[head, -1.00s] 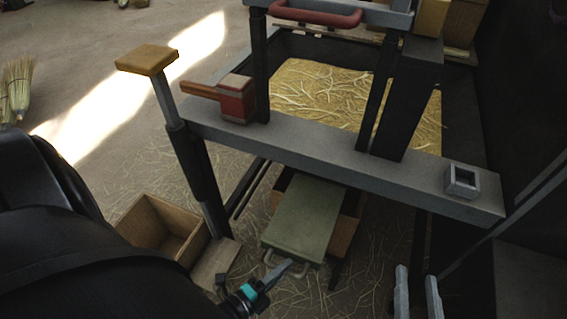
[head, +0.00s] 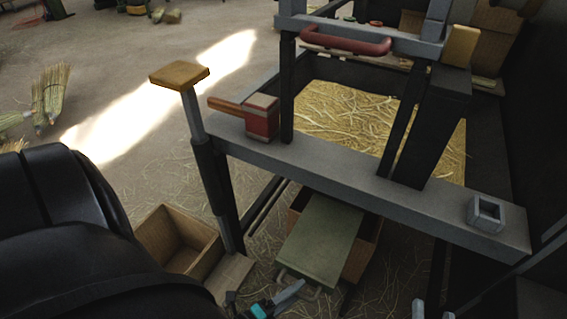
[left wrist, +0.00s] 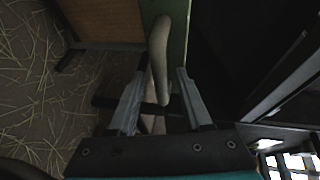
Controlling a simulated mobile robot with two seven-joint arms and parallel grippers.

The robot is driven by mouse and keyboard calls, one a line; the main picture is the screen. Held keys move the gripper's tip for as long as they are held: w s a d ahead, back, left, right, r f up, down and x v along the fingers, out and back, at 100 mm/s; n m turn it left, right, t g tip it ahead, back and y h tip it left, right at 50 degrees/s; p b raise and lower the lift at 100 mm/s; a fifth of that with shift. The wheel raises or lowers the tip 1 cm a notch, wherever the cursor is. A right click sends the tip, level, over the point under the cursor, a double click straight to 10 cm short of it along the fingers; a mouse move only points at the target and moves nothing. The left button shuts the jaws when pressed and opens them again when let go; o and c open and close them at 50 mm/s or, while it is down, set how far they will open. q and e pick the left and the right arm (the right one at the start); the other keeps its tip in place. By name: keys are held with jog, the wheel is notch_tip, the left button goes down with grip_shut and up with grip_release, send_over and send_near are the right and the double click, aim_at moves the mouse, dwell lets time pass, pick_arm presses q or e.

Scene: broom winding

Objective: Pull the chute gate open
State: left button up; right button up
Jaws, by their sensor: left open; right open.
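The chute gate (head: 322,240) is a grey-green flat panel under the grey crossbeam, sloping toward me. A pale handle loop sits at its near edge. My left gripper (head: 290,292) is at this handle, low in the head view. In the left wrist view the gripper (left wrist: 158,95) is open, with the rounded handle bar (left wrist: 159,55) between its two fingers. I cannot tell whether either finger touches the bar. The green panel edge (left wrist: 178,35) shows just beyond it. My right gripper (head: 432,309) is open and empty at the bottom edge, with only its fingertips showing.
A grey crossbeam (head: 350,190) spans above the gate, with a red block and wooden handle (head: 262,118) on it. Straw (head: 345,115) fills the bin behind. An open wooden box (head: 175,240) stands left of the gate. A yellow-topped post (head: 180,76) rises near it.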

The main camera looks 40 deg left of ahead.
pick_arm(q)
jog(key=p+v, duration=0.2)
jog(key=v, duration=1.3)
jog(key=shift+s, duration=0.2)
pick_arm(e)
jog(key=d+f+g+h, duration=0.1)
jog(key=g, duration=0.1)
jog(key=d+f+g, duration=0.1)
jog(key=d+g, duration=0.1)
jog(key=shift+w+d+f+h, duration=0.15)
jog(key=shift+h, duration=0.25)
pick_arm(q)
jog(key=shift+w+d+r, duration=0.1)
